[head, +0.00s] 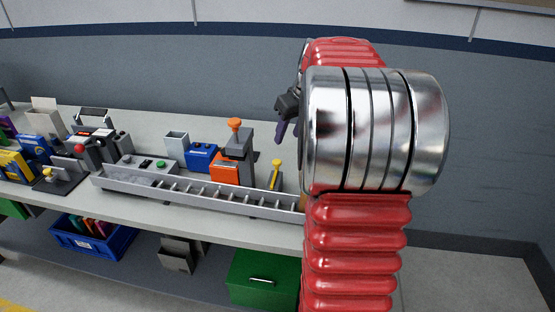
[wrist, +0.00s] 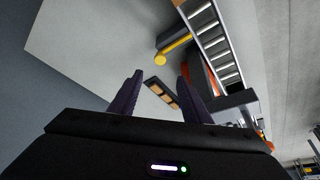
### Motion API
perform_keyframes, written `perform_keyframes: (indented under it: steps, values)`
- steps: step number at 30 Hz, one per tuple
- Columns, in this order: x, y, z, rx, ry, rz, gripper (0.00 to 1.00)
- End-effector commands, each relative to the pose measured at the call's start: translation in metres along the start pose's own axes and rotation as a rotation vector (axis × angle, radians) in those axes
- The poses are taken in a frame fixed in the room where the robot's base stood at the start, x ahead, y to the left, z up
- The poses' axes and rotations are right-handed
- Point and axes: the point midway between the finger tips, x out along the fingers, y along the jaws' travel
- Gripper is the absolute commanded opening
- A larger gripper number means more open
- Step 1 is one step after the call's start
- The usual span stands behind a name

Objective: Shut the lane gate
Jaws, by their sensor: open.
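A long grey roller lane (head: 190,192) runs along the front of the bench; its rungs also show at the upper right of the wrist view (wrist: 214,40). A yellow-knobbed lever (head: 276,173) stands at the lane's right part, and its yellow handle shows in the wrist view (wrist: 174,48). I cannot tell for sure whether this lever is the lane gate, or whether the gate is open. My gripper (wrist: 160,78) is open and empty, its dark purple fingers apart. In the head view my gripper (head: 283,122) is above the bench, behind my red arm, partly hidden.
A small dark block with tan patches (wrist: 161,93) shows between the fingers, beyond them. Left of the lever stand an orange-knobbed grey post (head: 239,150) and a blue box (head: 202,156). Several devices crowd the bench's left end. My arm hides the bench's right end.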

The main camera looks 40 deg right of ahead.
Motion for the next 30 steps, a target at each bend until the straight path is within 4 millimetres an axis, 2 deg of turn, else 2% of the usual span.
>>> perform_keyframes:
  steps: [5, 24, 30]
  values:
    - [0.014, 0.0, 0.0, 0.0, -0.002, -0.001, 0.43]
    - [0.111, 0.0, 0.001, 0.002, -0.003, -0.002, 0.43]
    - [0.132, 0.0, 0.001, 0.002, -0.002, 0.0, 0.43]
